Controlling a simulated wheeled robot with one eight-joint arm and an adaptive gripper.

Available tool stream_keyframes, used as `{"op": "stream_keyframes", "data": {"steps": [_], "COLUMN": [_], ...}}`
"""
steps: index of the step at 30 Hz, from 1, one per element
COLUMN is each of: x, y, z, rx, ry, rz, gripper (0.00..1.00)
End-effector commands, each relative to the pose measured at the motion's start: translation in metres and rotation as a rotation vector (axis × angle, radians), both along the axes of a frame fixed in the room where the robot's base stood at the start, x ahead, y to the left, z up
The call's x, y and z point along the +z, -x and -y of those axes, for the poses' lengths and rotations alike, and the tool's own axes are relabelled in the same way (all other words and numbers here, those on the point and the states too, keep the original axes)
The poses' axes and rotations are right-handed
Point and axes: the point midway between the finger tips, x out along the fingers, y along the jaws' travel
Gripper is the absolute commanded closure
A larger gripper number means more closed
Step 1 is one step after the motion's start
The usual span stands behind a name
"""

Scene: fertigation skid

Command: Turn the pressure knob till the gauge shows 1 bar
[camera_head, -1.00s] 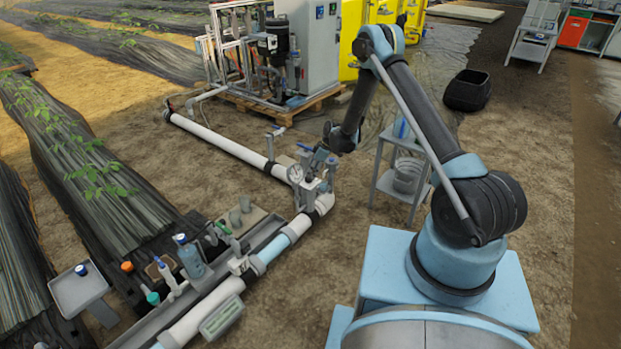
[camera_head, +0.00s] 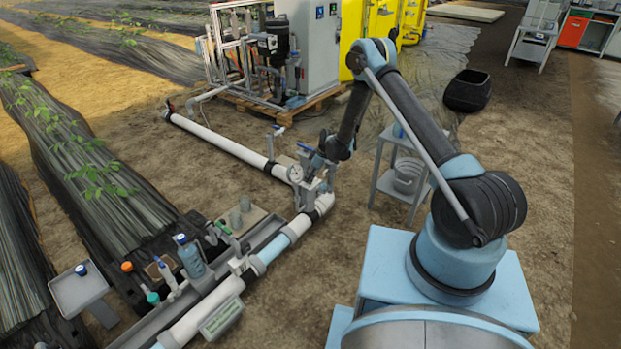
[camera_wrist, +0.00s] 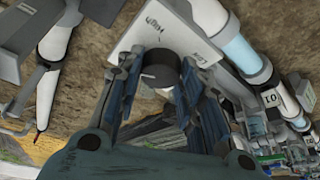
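My gripper (camera_wrist: 163,75) is open, with one finger on each side of the knob. I cannot tell whether the fingertips touch it. In the head view my gripper (camera_head: 318,160) is low over the pipe fitting and hides the knob. The gauge (camera_head: 296,173) is a small round white dial just left of my gripper. Its needle is too small to read.
A white pipe (camera_head: 228,145) runs back to the pump skid on a pallet (camera_head: 262,108). A grey stand (camera_head: 392,185) is close on the right. Bottles and a tray (camera_head: 78,292) are at front left.

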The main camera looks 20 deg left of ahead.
Motion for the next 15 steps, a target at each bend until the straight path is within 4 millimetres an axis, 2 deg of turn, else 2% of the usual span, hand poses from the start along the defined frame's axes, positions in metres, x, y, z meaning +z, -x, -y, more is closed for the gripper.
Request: {"op": "stream_keyframes", "data": {"steps": [15], "x": [-0.0001], "y": [0.0004], "z": [0.0004], "rx": [-0.108], "ry": [0.000], "rz": [0.001], "gripper": [0.89]}}
